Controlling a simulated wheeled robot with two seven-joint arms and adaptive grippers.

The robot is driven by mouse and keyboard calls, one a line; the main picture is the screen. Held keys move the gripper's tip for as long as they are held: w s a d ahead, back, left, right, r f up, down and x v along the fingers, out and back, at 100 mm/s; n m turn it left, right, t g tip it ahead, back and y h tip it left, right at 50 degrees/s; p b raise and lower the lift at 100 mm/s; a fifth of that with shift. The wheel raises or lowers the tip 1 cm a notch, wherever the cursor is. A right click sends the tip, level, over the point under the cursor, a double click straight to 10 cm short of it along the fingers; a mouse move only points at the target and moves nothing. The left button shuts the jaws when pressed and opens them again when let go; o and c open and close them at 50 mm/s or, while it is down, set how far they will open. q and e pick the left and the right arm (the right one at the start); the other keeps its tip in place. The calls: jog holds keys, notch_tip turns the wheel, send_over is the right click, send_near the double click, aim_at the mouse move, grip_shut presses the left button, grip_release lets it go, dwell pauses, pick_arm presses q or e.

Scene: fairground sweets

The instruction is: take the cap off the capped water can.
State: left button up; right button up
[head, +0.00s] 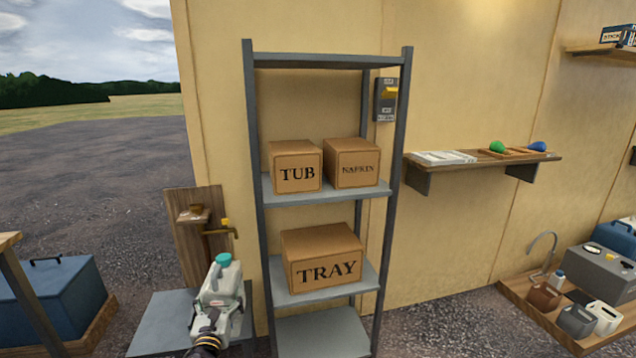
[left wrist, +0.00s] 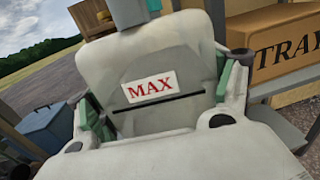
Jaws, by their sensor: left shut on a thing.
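The water can (head: 222,275) is whitish and stands out at the lower left of the head view, in front of the tap. Its teal cap (head: 223,259) is on its top. In the left wrist view the can (left wrist: 190,60) fills the middle, with a red MAX label and a dark line below it. The cap (left wrist: 123,12) is partly cut off by the top edge there. My left gripper (left wrist: 165,95) is shut on the can, one green-padded finger at each side. My right gripper is not in view.
A brass tap (head: 222,228) on a wooden board is just behind the can, above a grey platform (head: 160,318). A grey shelf rack (head: 252,190) with cardboard boxes is close on the right. A blue cooler (head: 60,300) stands at the left.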

pick_arm(q)
jog(key=m+h, duration=0.1)
jog(key=h, duration=0.1)
send_over(239, 328)
jog(key=w, duration=0.1)
jog(key=shift+a+f, duration=0.3)
jog(key=shift+f, duration=0.6)
jog(key=shift+s+d+f, duration=0.3)
jog(key=shift+s+f, duration=0.05)
jog(key=shift+f, duration=0.25)
jog(key=shift+s+d+f, duration=0.3)
jog(key=shift+f, duration=0.3)
jog(key=shift+s+f, duration=0.65)
jog(key=shift+f, duration=0.35)
jog(key=shift+r+m+h, duration=0.1)
jog(key=shift+m+h, duration=0.2)
jog(key=s+d+r+m+g+h, duration=0.2)
jog(key=s+d+r+m+h, duration=0.1)
jog(key=d, duration=0.5)
jog(key=s+d+r+m+g+h, duration=0.2)
jog(key=s+d+r+m+h, duration=0.2)
jog(key=d+h, duration=0.4)
jog(key=shift+s+r+m, duration=0.25)
jog(key=shift+s+m, duration=0.15)
jog(key=shift+s, duration=0.1)
